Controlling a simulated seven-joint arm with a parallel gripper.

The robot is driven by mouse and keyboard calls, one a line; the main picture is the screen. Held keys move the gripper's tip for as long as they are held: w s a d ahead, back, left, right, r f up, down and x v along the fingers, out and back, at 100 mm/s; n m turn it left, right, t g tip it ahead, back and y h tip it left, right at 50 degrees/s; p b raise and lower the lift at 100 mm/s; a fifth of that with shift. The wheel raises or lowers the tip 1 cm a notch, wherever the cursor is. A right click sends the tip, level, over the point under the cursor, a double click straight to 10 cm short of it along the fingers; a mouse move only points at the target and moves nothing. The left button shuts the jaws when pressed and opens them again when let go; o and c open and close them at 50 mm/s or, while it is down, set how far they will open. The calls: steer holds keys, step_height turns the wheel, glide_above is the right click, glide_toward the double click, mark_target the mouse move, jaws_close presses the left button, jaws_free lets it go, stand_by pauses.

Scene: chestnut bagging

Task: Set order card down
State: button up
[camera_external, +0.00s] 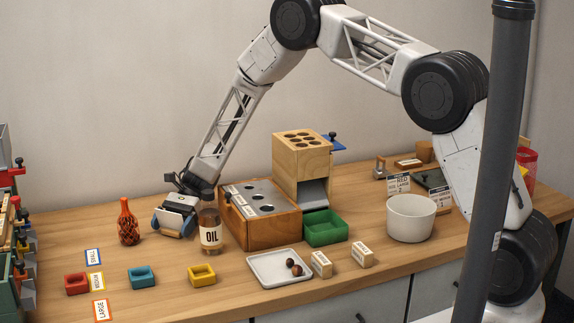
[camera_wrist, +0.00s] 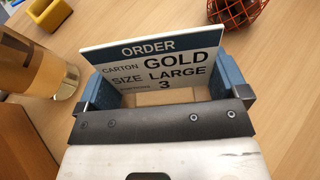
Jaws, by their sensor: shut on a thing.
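The order card (camera_wrist: 155,58) is white with a dark blue header. It reads ORDER, CARTON GOLD, SIZE LARGE, 3 in the wrist view. My gripper (camera_wrist: 170,88) is shut on it, with blue fingers at both sides of the card. A light wooden piece (camera_wrist: 168,97) shows behind the card's lower edge, between the fingers. In the external view my gripper (camera_external: 174,222) is low over the left part of the table, between the red bottle and the oil bottle.
The oil bottle (camera_external: 210,228) stands close right of my gripper, beside the wooden box with holes (camera_external: 262,225). The red netted bottle (camera_external: 128,225) stands left. Bare table lies between.

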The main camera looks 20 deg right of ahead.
steer(key=shift+f, duration=0.15)
steer(key=o, duration=0.6)
steer(key=shift+c, duration=0.2)
steer(key=shift+v, duration=3.95)
